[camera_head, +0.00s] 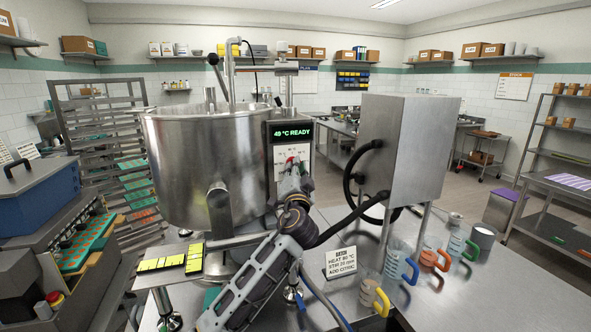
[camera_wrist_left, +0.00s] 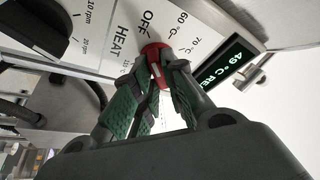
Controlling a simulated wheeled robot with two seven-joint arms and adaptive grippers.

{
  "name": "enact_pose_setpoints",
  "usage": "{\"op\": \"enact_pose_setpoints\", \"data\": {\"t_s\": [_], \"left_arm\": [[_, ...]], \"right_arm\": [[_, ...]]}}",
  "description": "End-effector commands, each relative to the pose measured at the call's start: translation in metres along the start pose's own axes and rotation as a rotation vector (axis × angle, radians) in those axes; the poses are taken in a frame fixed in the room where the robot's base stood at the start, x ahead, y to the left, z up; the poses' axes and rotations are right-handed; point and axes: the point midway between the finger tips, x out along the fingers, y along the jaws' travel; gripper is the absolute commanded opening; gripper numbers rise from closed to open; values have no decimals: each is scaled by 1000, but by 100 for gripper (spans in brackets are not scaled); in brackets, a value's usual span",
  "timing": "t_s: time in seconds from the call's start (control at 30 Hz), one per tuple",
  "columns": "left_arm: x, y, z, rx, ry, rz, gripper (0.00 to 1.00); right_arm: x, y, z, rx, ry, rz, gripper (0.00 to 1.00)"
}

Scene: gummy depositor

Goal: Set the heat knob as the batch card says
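The red heat knob (camera_wrist_left: 153,52) sits on the kettle's white control panel (camera_wrist_left: 98,45), by the marks OFF, 60 °C and 70 °C. My left gripper (camera_wrist_left: 156,78) has its green-padded fingers on either side of the knob and looks shut on it. A pale mark shows on the knob, but I cannot tell which setting it points to. The display (camera_head: 292,132) reads 49 °C READY. The batch card (camera_head: 342,270) reads heat 80 °C, stir 20 rpm, add citric. My right gripper is out of view.
A black stir knob (camera_wrist_left: 35,25) with rpm marks is beside the heat scale. The large steel kettle (camera_head: 195,170) stands left of the panel, a steel box (camera_head: 410,150) right of it. Jugs with coloured handles (camera_head: 398,262) stand on the bench's right side.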

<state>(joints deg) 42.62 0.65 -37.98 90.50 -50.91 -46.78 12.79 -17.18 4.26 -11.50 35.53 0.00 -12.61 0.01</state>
Motion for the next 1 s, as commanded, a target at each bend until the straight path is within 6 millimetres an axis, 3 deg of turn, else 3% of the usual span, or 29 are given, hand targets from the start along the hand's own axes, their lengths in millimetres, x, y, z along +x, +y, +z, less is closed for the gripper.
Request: {"op": "enact_pose_setpoints", "data": {"t_s": [0.57,1.0], "left_arm": [[1,-3,-1,26,0,8,0],[2,-5,-2,161,1,64,0]], "right_arm": [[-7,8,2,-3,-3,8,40],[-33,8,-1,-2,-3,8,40]]}}
